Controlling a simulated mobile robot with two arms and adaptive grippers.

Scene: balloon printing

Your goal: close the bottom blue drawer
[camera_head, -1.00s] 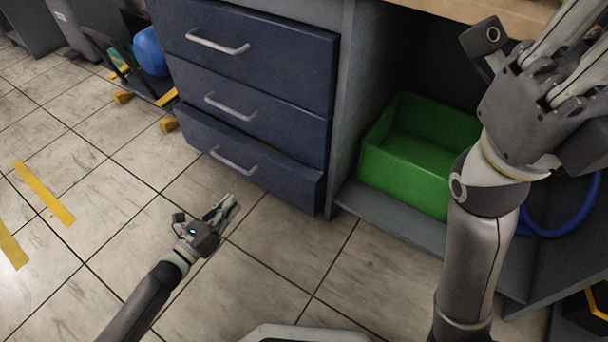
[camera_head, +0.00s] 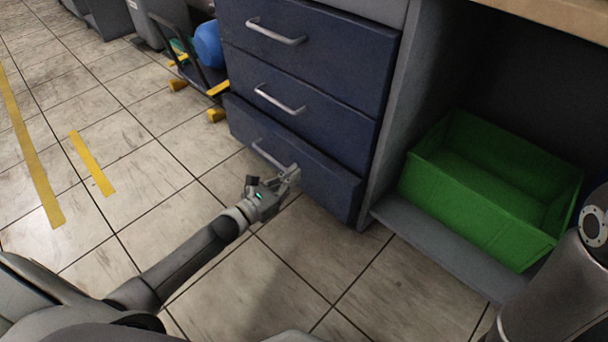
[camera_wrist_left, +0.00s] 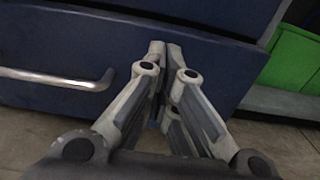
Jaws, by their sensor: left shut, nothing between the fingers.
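The bottom blue drawer (camera_head: 325,187) is the lowest of the blue drawer fronts, with a curved metal handle (camera_head: 268,158). Its front appears to stand out slightly from the drawer above. My left gripper (camera_head: 294,174) is shut and empty, with its fingertips at the drawer front, just right of the handle. In the left wrist view the shut fingertips (camera_wrist_left: 165,46) point at the blue front (camera_wrist_left: 215,70), with the handle (camera_wrist_left: 60,78) to their left. I cannot tell whether they touch it. My right gripper is out of view.
A green crate (camera_head: 480,235) sits on a grey low shelf (camera_head: 425,238) right of the drawers. A cart (camera_head: 195,70) with a blue ball (camera_head: 208,44) stands to the left. The tiled floor before the drawers is mostly clear.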

